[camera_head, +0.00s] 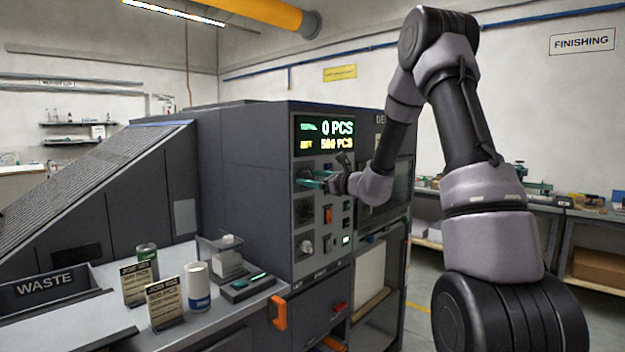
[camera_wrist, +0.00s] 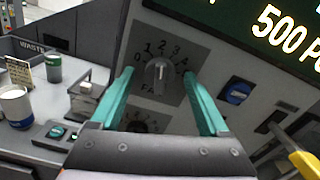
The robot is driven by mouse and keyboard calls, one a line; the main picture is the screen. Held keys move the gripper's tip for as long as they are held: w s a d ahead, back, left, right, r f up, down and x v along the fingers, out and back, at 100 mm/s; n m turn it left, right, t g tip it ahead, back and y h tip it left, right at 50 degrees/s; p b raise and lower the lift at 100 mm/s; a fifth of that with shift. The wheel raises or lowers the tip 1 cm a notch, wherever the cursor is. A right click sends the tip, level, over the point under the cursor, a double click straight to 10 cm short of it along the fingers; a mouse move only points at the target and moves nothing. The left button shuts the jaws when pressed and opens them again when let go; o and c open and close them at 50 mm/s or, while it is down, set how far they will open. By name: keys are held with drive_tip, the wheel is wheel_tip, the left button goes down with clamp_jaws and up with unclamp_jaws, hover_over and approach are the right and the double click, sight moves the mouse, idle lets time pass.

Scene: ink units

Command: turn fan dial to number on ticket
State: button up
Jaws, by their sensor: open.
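The fan dial (camera_wrist: 157,74) is a grey knob on a dark plate, with numbers 0 to 4 around it and a partly covered FAN label. Its pale mark points roughly upward, near the 2; I cannot tell exactly. My gripper (camera_wrist: 158,80) is open, its two teal fingers on either side of the dial; contact is unclear. In the head view my gripper (camera_head: 311,181) is at the panel below the display, and it hides the dial.
The display (camera_head: 324,136) shows 0 PCS above 500 PCS. Another dial (camera_wrist: 150,123) sits just below the fan dial, and a blue button (camera_wrist: 238,91) to its right.

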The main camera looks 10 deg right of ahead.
clamp_jaws()
drive_tip(key=shift+m, duration=0.3)
drive_tip(key=m, duration=1.1)
drive_tip(key=shift+f, duration=0.1)
idle(0.4)
unclamp_jaws()
